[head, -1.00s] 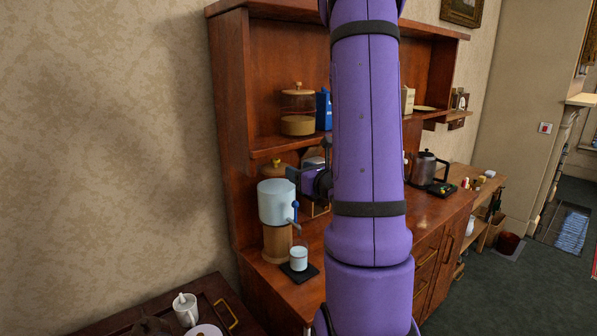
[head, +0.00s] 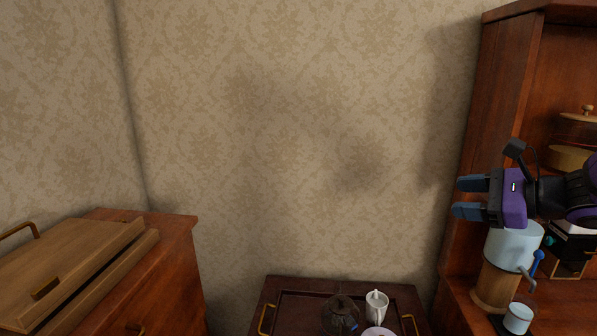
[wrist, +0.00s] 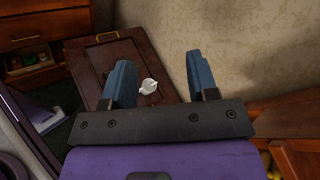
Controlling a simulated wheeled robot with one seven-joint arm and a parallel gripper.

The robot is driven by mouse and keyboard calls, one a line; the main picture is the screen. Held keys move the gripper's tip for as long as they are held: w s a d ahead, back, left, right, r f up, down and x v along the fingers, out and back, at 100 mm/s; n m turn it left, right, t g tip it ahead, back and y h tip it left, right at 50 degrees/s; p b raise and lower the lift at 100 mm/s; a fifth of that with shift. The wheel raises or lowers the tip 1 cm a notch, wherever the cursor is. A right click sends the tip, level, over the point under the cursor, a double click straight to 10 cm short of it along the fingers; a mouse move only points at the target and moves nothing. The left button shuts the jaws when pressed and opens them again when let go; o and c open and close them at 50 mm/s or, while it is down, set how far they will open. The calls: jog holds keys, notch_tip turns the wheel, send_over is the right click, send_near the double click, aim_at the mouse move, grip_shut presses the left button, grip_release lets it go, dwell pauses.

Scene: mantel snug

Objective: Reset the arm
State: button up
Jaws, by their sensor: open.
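My gripper (head: 472,197) is at the right of the head view, its two blue fingers apart and pointing left, with nothing between them. It is in front of the wooden hutch (head: 505,95) and looks just above the light-blue dispenser (head: 512,246); I cannot tell the gap. In the wrist view my gripper's fingers (wrist: 160,80) are spread wide. A white teapot or cup (wrist: 149,87) shows beyond them, on the dark tray table (wrist: 105,62).
The low tray table (head: 290,285) holds a white lidded pot (head: 377,307), a dark item (head: 340,314) and a plate. A white cup (head: 518,318) stands below the dispenser. A wooden tray (head: 70,270) lies on a cabinet (head: 180,255) at left. The wall between is clear.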

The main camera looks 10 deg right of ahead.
jog(key=s+a+n+g+h, duration=0.1)
jog(key=s+a+n+g, duration=0.6)
jog(key=s+a+n, duration=0.25)
jog(key=s+d+r+n+h, duration=0.1)
jog(key=s+r+n+h, duration=0.1)
jog(key=n, duration=0.4)
jog(key=s+d+r+n+t+h, duration=0.1)
jog(key=s+r+n+h, duration=0.1)
jog(key=s+n+h, duration=0.2)
jog(key=n+h, duration=0.2)
jog(key=shift+s+d+h, duration=0.15)
jog(key=shift+d+h, duration=0.15)
jog(key=shift+d, duration=0.1)
